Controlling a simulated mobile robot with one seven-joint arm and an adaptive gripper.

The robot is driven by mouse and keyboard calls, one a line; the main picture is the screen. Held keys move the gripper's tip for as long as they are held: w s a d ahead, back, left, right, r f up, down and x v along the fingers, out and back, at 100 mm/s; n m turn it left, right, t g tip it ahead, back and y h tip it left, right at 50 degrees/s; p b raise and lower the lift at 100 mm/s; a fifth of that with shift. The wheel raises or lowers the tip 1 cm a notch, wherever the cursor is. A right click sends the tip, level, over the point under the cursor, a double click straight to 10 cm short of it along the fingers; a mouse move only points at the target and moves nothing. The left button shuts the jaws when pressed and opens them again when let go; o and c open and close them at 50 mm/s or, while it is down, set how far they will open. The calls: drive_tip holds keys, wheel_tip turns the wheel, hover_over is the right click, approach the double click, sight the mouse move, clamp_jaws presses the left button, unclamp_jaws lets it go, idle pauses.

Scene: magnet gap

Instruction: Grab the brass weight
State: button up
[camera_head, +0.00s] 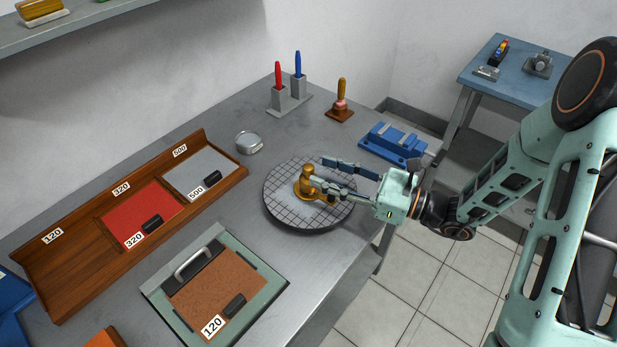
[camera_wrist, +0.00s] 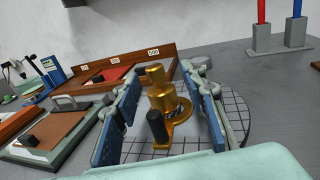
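The brass weight (camera_head: 306,182) stands upright on a round grey plate with a grid (camera_head: 283,212), on the workbench. It has a knob on top and a wide base. In the wrist view the brass weight (camera_wrist: 157,87) shows between the two fingers, with a dark upright peg (camera_wrist: 158,128) in front of it. My gripper (camera_head: 338,178) reaches in from the right at low height. In the wrist view my gripper (camera_wrist: 165,100) has its blue-padded fingers wide apart, one on each side of the weight. I see gaps between the pads and the weight.
A wooden rack (camera_head: 85,262) with labelled sanding sheets lies to the left. A green-framed board (camera_head: 265,283) with a handle lies in front. A clear round dish (camera_head: 249,142), a red and blue marker stand (camera_head: 289,103), a wooden-handled tool (camera_head: 341,105) and a blue vise-like block (camera_head: 394,143) stand behind.

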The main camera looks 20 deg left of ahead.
sight(308, 166)
drive_tip(key=a, duration=0.4)
drive_tip(key=shift+s+a+r, duration=0.1)
drive_tip(key=shift+s+a, duration=0.15)
drive_tip(key=shift+a, duration=0.05)
drive_tip(key=shift+c, duration=0.3)
clamp_jaws()
